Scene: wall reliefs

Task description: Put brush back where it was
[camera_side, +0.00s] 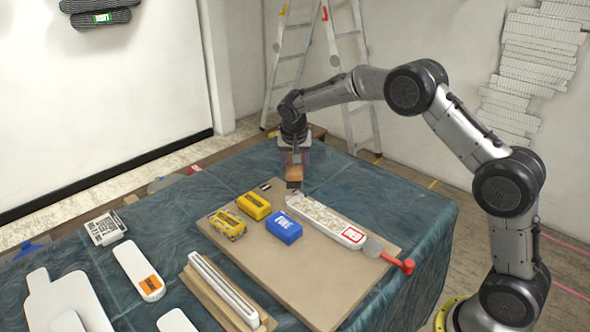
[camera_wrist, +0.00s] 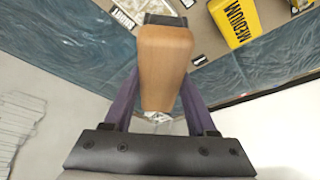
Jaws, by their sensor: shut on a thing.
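The brush (camera_side: 294,173) has a light brown wooden body and a dark lower end. My gripper (camera_side: 294,158) points down and is shut on the wooden body, near the back edge of the tan board. In the side view the dark end is at the board's far edge; I cannot tell whether it touches. In the wrist view the brush (camera_wrist: 165,58) sits between the purple fingers of my gripper (camera_wrist: 160,85), with its dark end away from the palm. The fingers partly hide the brush's sides.
The tan board (camera_side: 325,285) holds a blue block (camera_side: 284,228), two yellow blocks (camera_side: 254,206), a long patterned strip (camera_side: 322,219) and a red-handled tool (camera_side: 398,261). White shapes (camera_side: 68,303) lie at the front left. Blue cloth (camera_side: 400,200) is bare to the right.

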